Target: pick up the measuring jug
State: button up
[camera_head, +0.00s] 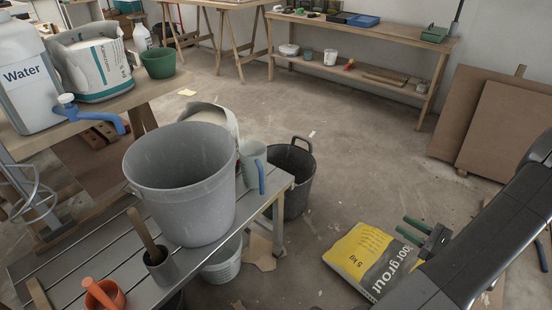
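The measuring jug (250,160) is a pale grey-blue jug with a blue handle (261,178). It stands upright at the right end of the slatted grey bench, just right of the big grey bucket (182,190), which hides part of its left side. My gripper (402,224) shows at the lower right, with two green fingers apart and nothing visible between them. It is well to the right of the jug, above or in front of the grout bag as seen here, and points left.
A yellow and grey grout bag (362,255) lies on the floor. A dark bucket (290,180) stands on the floor behind the jug. A cup with a wooden handle (160,265) and an orange pot (104,296) are on the bench (85,252). The floor at centre is mostly clear.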

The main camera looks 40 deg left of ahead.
aim_at(253, 154)
jog(key=i+l+u, duration=0.1)
jog(key=i+u, duration=0.2)
jog(key=u, duration=0.15)
jog(key=i+l+u, duration=0.25)
jog(key=u, duration=0.2)
jog(key=i+u, duration=0.1)
jog(key=u, duration=0.75)
